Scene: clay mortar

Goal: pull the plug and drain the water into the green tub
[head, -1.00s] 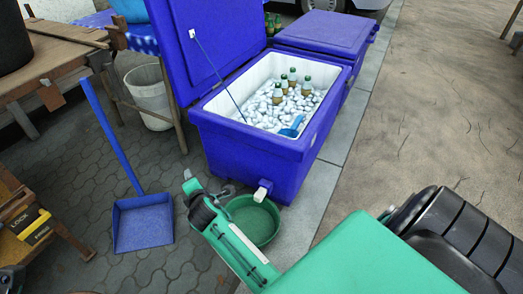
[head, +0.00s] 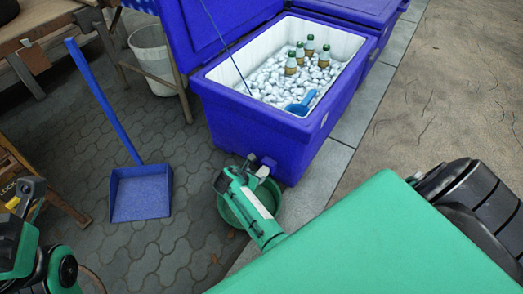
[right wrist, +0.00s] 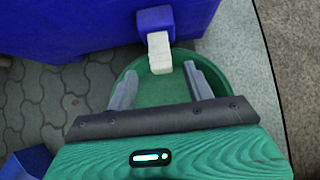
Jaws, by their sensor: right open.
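The blue cooler (head: 250,125) stands open, full of ice with several bottles in it. A pale plug (right wrist: 158,52) sits in the dark blue drain spout (right wrist: 155,18) low on its front wall. The green tub (head: 232,213) is on the ground below the spout, partly hidden by my right gripper (head: 256,168). In the right wrist view my right gripper (right wrist: 160,72) is open, its two fingers apart, with the plug's near end about level with and between the fingertips. I cannot tell if they touch. No water shows flowing. My left gripper is out of view; my left arm is at lower left.
A blue dustpan (head: 140,192) with a long handle stands on the paving left of the tub. A white bucket (head: 150,55) and wooden tables are at the upper left. A blue scoop (head: 301,105) lies on the ice. The pavement at right is clear.

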